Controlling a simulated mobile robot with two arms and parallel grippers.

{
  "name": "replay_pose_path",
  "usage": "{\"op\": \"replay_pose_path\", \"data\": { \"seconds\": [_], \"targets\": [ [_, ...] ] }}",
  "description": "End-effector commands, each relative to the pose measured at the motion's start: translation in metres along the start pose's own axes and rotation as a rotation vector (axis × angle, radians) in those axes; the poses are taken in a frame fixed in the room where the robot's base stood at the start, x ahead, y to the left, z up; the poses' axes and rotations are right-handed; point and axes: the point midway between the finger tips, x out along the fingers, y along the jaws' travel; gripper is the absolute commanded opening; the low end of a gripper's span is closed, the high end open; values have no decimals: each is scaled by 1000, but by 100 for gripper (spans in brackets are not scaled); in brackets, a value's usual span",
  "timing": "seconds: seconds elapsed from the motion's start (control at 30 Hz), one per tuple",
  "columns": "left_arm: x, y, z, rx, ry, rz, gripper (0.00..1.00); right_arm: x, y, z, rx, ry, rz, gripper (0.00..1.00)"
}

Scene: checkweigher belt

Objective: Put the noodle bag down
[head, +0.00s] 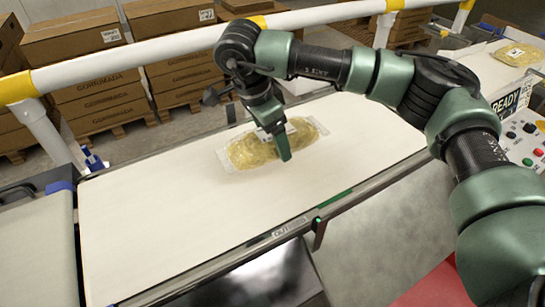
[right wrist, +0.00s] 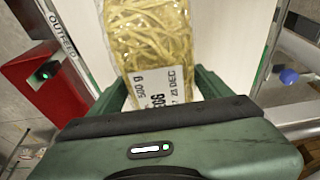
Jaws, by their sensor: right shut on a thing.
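The noodle bag (head: 256,150) is a clear pack of yellow noodles with a white label. In the head view it is flat over the middle of the white belt (head: 150,215); I cannot tell whether it touches the belt or is just above it. My right gripper (head: 278,145) reaches down from above and is shut on the bag. In the right wrist view the noodle bag (right wrist: 150,40) sits between the green fingers, its printed label close to the palm. My left gripper is not in view.
A white and yellow rail (head: 180,45) runs behind the belt, with stacked cartons (head: 75,45) beyond. Another noodle bag (head: 518,54) lies at the upper right, near a button panel (head: 525,135). A red box (right wrist: 45,85) stands beside the belt. Bare belt surrounds the held bag.

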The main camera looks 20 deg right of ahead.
Motion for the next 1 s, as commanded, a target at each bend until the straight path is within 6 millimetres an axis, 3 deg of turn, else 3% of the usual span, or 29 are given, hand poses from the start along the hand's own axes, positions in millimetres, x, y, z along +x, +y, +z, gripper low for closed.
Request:
{"op": "replay_pose_path", "data": {
  "seconds": [0.17,0.37,0.6,0.83,0.87,0.93,1.0],
  "targets": [
    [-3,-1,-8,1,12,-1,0,21,0,6,0,1,-2,8],
    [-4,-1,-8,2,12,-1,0,34,0,9,0,0,-1,8],
    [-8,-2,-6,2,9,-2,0,65,0,18,0,0,-1,8],
    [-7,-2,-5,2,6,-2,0,66,-1,18,0,0,-4,8],
    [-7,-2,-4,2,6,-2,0,68,0,19,0,0,-2,82],
    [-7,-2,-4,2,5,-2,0,67,0,19,0,0,-1,100],
    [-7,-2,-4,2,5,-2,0,67,0,19,0,0,-1,100]
  ]
}}
